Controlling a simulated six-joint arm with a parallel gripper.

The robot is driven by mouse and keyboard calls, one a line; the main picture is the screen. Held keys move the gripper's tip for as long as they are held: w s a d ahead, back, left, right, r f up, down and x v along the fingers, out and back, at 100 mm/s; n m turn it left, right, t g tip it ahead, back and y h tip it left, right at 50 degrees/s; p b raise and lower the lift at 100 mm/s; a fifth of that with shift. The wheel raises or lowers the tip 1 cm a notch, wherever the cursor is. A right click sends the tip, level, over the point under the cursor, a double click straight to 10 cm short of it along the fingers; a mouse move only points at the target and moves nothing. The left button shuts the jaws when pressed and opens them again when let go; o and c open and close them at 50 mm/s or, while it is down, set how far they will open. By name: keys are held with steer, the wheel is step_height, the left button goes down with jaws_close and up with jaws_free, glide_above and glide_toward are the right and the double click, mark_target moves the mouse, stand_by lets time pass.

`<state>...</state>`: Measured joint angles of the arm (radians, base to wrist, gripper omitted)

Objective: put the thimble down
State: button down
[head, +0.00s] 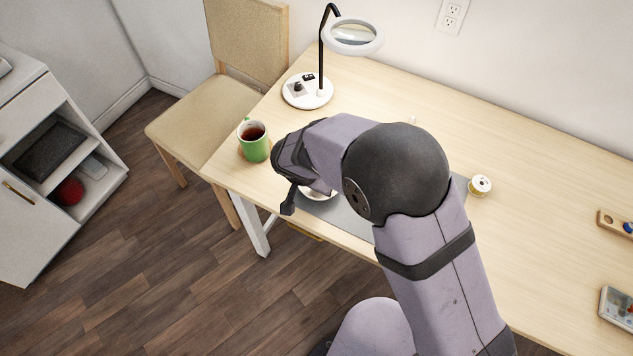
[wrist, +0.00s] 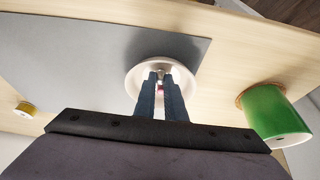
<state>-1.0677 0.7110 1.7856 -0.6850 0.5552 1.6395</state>
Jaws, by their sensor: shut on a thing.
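My gripper (wrist: 160,75) points down over a small round white dish (wrist: 133,80) in the wrist view. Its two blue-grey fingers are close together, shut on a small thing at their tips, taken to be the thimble. The fingers hide most of it, and its shape is not clear. A small reddish spot shows between the fingers; I cannot tell what it belongs to. I cannot tell whether the held thing touches the dish. In the head view my arm hides the fingertips, and only part of the dish (head: 318,194) shows.
The dish is on a grey mat (wrist: 75,50) near the table edge. A green mug (head: 254,142) of dark drink stands on a coaster close by. A magnifier lamp (head: 307,92) stands behind. A yellow-and-white spool (head: 480,186) is right of the mat. A wooden holder (head: 608,219) lies far right.

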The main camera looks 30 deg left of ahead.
steer(key=shift+f+b, duration=0.2)
steer(key=shift+b, duration=0.1)
steer(key=c, duration=1.8)
jaws_free()
steer(key=shift+r, duration=0.15)
steer(key=shift+r+p, duration=0.15)
steer(key=shift+p, duration=0.25)
steer(key=b+v, duration=0.1)
steer(key=v, duration=1)
steer(key=shift+s+r+b, duration=0.25)
steer(key=shift+r+b, duration=0.1)
steer(key=shift+d, duration=0.1)
